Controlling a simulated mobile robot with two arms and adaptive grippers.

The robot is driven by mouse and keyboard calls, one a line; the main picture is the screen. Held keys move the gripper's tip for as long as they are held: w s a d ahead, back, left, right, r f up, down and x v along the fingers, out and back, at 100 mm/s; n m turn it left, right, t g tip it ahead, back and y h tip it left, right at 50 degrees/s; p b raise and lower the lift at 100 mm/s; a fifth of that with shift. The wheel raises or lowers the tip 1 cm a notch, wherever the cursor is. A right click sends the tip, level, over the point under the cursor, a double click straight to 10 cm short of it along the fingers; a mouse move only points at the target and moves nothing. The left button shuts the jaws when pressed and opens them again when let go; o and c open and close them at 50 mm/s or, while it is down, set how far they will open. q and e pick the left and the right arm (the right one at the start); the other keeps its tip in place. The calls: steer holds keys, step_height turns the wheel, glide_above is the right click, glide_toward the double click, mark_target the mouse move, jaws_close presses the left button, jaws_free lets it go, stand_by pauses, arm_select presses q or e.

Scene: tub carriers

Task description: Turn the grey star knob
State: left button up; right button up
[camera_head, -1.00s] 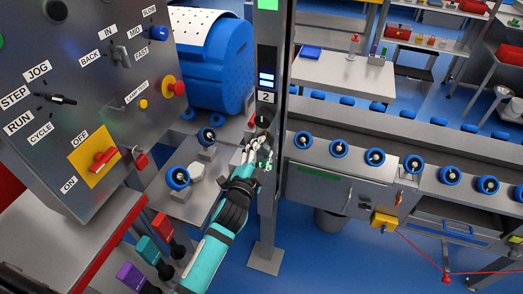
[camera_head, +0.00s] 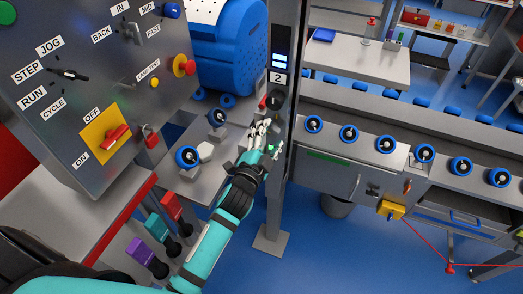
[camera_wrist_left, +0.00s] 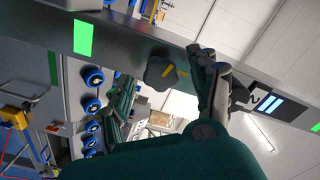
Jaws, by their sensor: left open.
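The grey star knob (camera_head: 275,101) sits on the upright post below the label "2". In the left wrist view the knob (camera_wrist_left: 163,76) shows large and dark grey, with a yellow mark on it. My left gripper (camera_head: 265,138) is open and empty, just below and slightly left of the knob in the head view. In the left wrist view its fingers (camera_wrist_left: 213,88) are beside the knob, to its right, with a visible gap. My right gripper is not in view.
The grey post (camera_head: 286,60) carries a blue-lit display above the knob. A control panel (camera_head: 85,85) with switches stands at the left. A blue drum-shaped housing (camera_head: 228,45) is behind the post's left side. A bench with blue-ringed rollers (camera_head: 349,133) runs to the right.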

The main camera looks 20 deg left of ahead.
arm_select(q)
steer(key=s, duration=1)
steer(key=shift+s+a, duration=0.15)
steer(key=shift+s, duration=0.15)
